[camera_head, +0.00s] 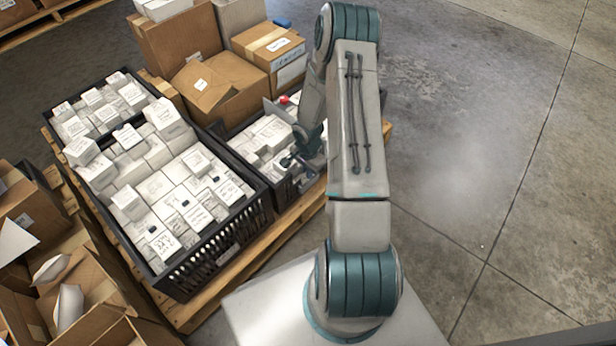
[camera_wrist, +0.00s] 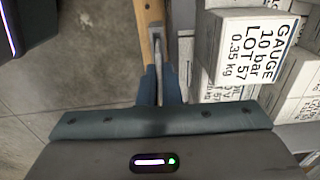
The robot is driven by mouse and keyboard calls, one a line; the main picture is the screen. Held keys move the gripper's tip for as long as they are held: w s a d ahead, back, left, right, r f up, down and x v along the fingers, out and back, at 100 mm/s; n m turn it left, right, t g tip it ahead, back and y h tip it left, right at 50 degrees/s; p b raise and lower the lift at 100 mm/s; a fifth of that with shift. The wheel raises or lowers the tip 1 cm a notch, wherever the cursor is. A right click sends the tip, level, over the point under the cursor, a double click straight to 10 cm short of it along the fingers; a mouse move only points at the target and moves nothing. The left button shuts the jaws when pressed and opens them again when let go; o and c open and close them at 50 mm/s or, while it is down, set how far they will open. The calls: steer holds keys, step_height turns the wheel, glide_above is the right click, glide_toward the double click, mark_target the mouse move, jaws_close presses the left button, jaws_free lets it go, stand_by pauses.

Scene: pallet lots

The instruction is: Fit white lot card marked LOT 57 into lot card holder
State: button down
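My gripper (camera_wrist: 160,72) points away from the wrist camera, its two teal fingers close together. A thin pale strip (camera_wrist: 160,62), seen edge-on, runs between the fingers; it looks like the white lot card, but its LOT 57 marking is not visible. Just beyond the fingertips, a small grey bracket (camera_wrist: 157,34) sits by a wooden board; it may be the lot card holder. I cannot tell whether the strip is inside it. In the head view my gripper (camera_head: 292,161) is low at the smaller black crate (camera_head: 287,192), partly hidden by my arm.
A white box (camera_wrist: 246,45) marked GAUGE 10 bar LOT 57 is close right of the fingers. A large black crate (camera_head: 215,262) full of white boxes stands on a wooden pallet (camera_head: 190,314). Cardboard boxes (camera_head: 178,40) stand behind. Open floor (camera_head: 480,130) lies to the right.

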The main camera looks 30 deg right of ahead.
step_height(320, 180, down, 2)
steer(key=shift+s+f, duration=0.1)
steer(key=shift+f, duration=0.05)
steer(key=c, duration=1.6)
jaws_free()
steer(key=shift+d, duration=0.1)
